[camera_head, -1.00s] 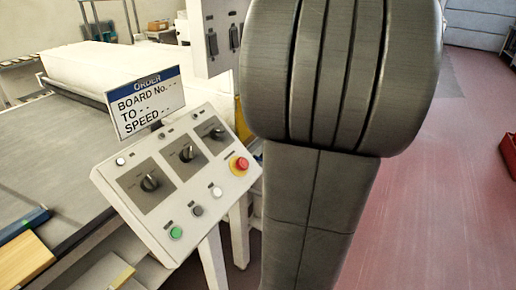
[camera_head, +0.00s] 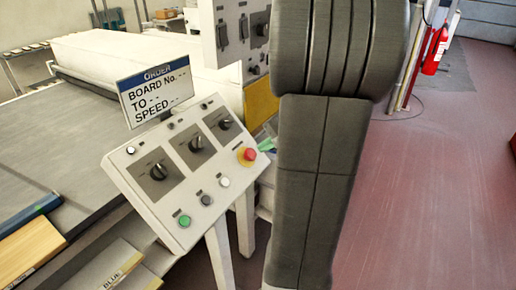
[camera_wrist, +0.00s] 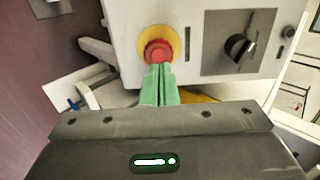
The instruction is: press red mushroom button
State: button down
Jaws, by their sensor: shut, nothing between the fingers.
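The red mushroom button (camera_head: 248,154) sits on a yellow ring at the right end of the sloped white control panel (camera_head: 148,205). In the wrist view the red button (camera_wrist: 158,50) is at upper centre, with the green fingers of my gripper (camera_wrist: 159,68) right at its lower edge. The fingers are together with nothing between them. The fingertips overlap the button's edge in the picture; I cannot tell whether they touch it. In the head view a bit of green finger (camera_head: 266,145) shows just right of the button; my arm hides the rest.
The panel also carries several black knobs, a green button (camera_head: 184,220) and white and grey buttons. An order sign (camera_head: 155,93) stands behind it. A conveyor bed (camera_head: 50,140) lies to the left. A fire extinguisher (camera_head: 435,50) stands at back right; red floor there is open.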

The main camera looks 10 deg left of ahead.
aim_at(252, 153)
jog(key=shift+x, duration=1.85)
